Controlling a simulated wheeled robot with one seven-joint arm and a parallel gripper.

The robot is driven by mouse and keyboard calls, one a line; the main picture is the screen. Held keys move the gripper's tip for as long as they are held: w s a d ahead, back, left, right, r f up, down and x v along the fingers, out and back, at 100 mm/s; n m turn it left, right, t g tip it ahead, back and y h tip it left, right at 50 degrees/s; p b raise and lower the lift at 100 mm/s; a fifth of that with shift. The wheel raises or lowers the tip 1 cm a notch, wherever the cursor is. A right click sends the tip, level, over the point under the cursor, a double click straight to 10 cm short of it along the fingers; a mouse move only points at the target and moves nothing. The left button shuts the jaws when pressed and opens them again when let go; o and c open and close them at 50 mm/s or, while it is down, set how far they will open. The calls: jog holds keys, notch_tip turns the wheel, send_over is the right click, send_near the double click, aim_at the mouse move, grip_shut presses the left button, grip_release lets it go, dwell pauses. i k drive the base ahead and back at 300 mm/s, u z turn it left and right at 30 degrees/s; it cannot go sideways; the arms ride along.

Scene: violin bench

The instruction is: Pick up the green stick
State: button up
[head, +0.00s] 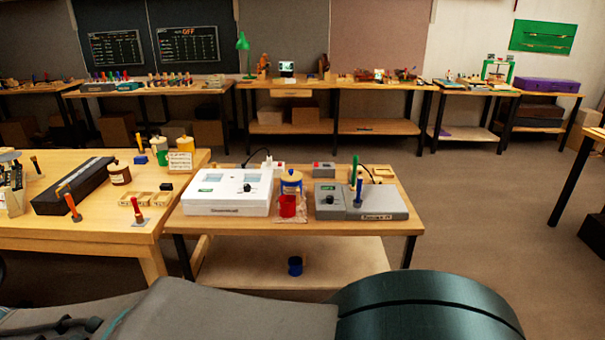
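A thin green stick (354,168) stands upright on the small wooden bench in the middle of the head view. It rises from the right part of a grey device (385,203) with a dark knob. A blue upright piece (359,190) stands close beside it and partly covers its lower end. I cannot tell whether the two touch. My gripper is not in view; only parts of my own body show along the bottom edge.
On the same small bench (408,224) are a white device (228,191), a red cup (287,206) and a lidded jar (291,182). A blue cup (295,265) sits on the lower shelf. A larger bench (90,235) adjoins at left.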

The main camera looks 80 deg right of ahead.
aim_at(355, 158)
jog(key=z, duration=3.05)
